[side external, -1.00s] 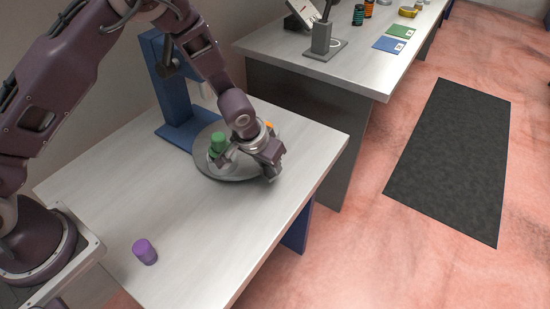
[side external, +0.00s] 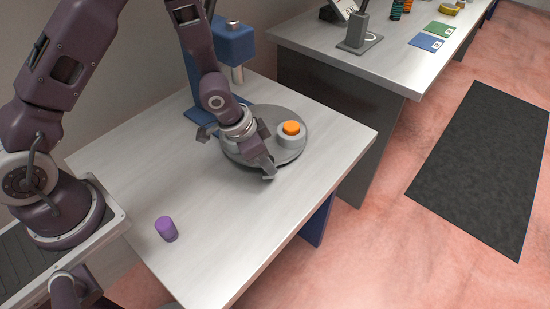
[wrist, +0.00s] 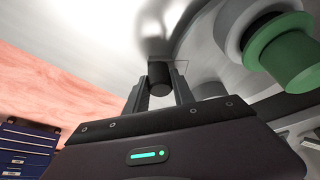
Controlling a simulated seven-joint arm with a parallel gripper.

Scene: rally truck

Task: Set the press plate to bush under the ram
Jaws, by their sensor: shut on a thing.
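The press plate (side external: 234,153) is a round grey turntable on the table. An orange piece (side external: 291,128) sits in a light grey cup (side external: 291,141) on its right part. A green piece (wrist: 285,50) in a pale holder shows at the right of the wrist view; in the side view my arm appears to hide it. My gripper (side external: 267,174) is at the plate's front edge. In the wrist view its fingers are shut on a dark round peg (wrist: 160,76). The blue press (side external: 235,42) stands behind, with its pale ram (side external: 237,75) above the plate's back side.
A second bench (side external: 340,65) with a stand and coloured cards is at the back right. A dark mat (side external: 485,165) lies on the floor.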

